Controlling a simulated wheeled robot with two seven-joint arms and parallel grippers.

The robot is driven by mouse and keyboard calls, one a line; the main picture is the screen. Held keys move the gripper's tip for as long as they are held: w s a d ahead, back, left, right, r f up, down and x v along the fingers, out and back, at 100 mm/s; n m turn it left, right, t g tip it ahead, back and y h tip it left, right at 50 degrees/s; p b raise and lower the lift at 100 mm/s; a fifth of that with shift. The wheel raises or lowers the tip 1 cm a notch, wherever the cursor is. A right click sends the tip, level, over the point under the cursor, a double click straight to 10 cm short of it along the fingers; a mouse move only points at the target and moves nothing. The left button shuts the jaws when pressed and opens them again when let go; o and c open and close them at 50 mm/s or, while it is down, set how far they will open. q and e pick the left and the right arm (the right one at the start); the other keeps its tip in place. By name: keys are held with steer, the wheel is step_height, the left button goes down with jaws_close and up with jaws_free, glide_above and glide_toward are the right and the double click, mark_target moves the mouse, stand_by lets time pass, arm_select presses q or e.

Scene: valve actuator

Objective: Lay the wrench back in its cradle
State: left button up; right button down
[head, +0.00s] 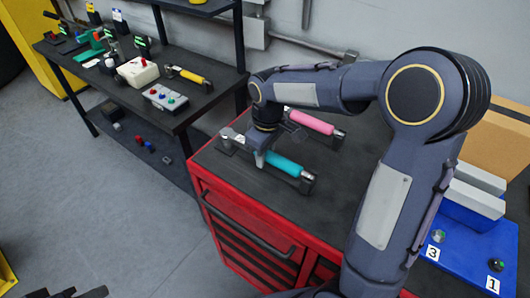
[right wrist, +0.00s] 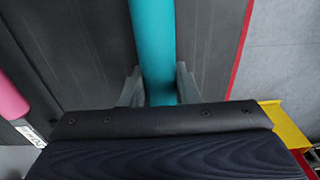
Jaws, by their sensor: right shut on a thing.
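The wrench with a teal handle (head: 285,164) lies level over the black cabinet top, lined up with its cradle's end posts (head: 306,182). Its metal head end shows at the left post. I cannot tell whether it rests fully on the posts. My right gripper (head: 260,160) comes down from above and is shut on the teal handle. In the right wrist view its fingers (right wrist: 160,88) stand on both sides of the handle (right wrist: 153,45). A dark piece at the bottom left edge of the head view may be my left gripper (head: 85,293); its jaws do not show.
A pink-handled tool (head: 310,122) lies behind, in a similar holder. The red cabinet (head: 250,225) has a bare dark top in front. A workbench (head: 185,118) with several devices stands at the left. A blue board (head: 465,245) and a cardboard box (head: 495,150) are at the right.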

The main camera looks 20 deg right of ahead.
steer(key=c, duration=1)
jaws_free()
steer(key=shift+c, duration=0.2)
step_height(320, 180, up, 8)
steer(key=shift+s+d+f, duration=0.1)
steer(key=shift+s, duration=0.05)
steer(key=s+f+m+t+y, duration=0.1)
steer(key=s+m, duration=0.3)
steer(key=s, duration=0.6)
steer(key=s+a+f+m+t+y, duration=0.1)
steer(key=s+f+m+t+y, duration=0.1)
steer(key=s, duration=0.9)
steer(key=shift+a+f+m+t, duration=0.2)
steer(key=shift+f+m+t, duration=0.1)
steer(key=shift+m+t, duration=0.7)
